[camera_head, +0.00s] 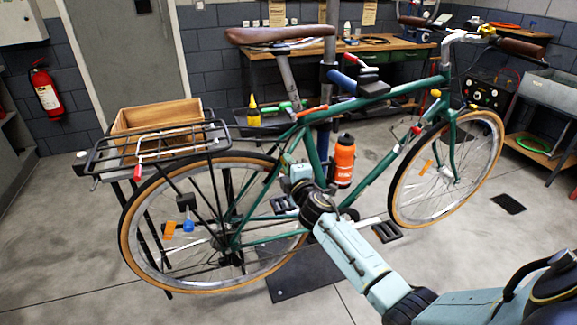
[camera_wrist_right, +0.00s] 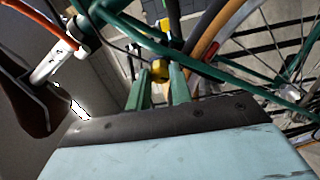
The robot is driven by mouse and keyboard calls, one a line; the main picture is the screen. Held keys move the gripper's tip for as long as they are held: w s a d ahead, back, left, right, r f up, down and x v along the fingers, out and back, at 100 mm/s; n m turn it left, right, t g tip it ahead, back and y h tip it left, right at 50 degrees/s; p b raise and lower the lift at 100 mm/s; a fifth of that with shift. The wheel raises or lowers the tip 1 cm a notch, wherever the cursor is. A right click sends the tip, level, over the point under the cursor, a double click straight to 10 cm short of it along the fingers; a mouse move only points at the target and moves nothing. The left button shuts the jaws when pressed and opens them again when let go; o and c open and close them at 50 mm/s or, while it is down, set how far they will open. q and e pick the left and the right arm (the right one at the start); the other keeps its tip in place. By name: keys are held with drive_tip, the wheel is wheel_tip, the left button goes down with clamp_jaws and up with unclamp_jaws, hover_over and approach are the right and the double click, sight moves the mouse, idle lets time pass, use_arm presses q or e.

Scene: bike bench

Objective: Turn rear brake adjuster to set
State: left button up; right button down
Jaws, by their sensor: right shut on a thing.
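The green bicycle (camera_head: 313,146) is held on a stand, rear wheel at left. In the right wrist view, a round yellow knob (camera_wrist_right: 160,71), apparently the rear brake adjuster, sits between my right gripper's green fingertips (camera_wrist_right: 160,80). The fingers are shut on it. There the knob is mostly hidden by the gripper. I cannot read any setting on it. My left gripper is not in view.
An orange bottle (camera_head: 344,160) is on the frame just right of my gripper. A workbench (camera_head: 400,45) stands behind. The floor at lower left is clear.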

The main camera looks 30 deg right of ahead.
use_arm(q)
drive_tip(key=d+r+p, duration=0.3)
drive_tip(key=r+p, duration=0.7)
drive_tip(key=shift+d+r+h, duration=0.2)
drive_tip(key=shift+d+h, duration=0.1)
use_arm(e)
drive_tip(key=shift+n, duration=16.1)
use_arm(q)
drive_tip(key=shift+p, duration=0.3)
use_arm(e)
drive_tip(key=c, duration=1.3)
unclamp_jaws()
drive_tip(key=shift+o, duration=0.2)
